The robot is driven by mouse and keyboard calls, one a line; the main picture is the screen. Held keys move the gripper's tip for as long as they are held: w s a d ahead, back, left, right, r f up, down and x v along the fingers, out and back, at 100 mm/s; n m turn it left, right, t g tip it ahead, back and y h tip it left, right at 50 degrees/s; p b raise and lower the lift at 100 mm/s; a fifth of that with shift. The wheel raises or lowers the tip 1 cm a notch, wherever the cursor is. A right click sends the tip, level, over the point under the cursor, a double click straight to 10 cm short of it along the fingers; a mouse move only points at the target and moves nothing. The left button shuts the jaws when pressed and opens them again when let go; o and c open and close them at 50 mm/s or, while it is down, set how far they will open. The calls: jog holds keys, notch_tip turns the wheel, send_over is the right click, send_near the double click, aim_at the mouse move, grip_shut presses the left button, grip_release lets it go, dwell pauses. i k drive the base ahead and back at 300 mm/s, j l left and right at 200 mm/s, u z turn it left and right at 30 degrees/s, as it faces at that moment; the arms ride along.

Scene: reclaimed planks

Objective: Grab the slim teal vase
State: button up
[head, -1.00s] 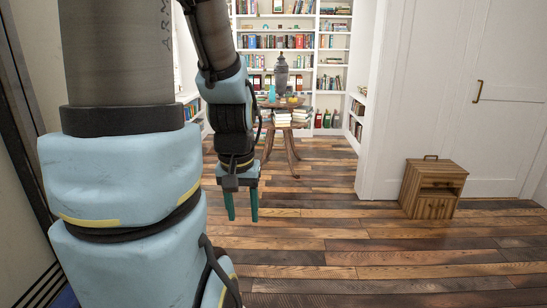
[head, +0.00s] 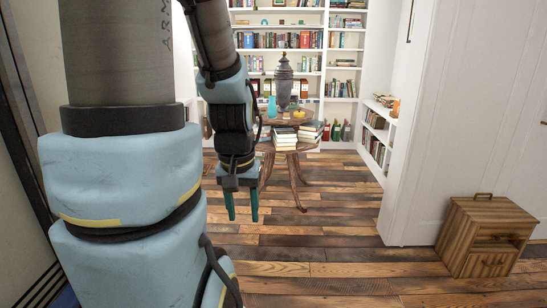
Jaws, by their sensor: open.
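The slim teal vase (head: 272,106) stands upright on a round wooden table (head: 300,150), near the table's left side. A large dark grey urn (head: 284,88) stands just right of it, a little farther back. My gripper (head: 242,214) hangs pointing down in the left middle of the head view. Its two teal fingers are apart with nothing between them. It is well short of the table and apart from the vase. My arm covers part of the table's left side.
A wooden cabinet (head: 485,235) stands at right, by the white wall edge (head: 395,200). Bookshelves (head: 340,60) line the back. The plank floor (head: 330,250) ahead is clear.

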aim_at(272, 108)
jog(key=i, duration=2)
jog(key=i+u, duration=0.2)
jog(key=i, duration=0.3)
jog(key=i+u, duration=0.2)
jog(key=i, duration=0.3)
jog(key=i+l+u, duration=0.15)
jog(key=i, duration=0.35)
jog(key=i+l+u, duration=0.2)
jog(key=i, duration=0.3)
jog(key=l, duration=0.1)
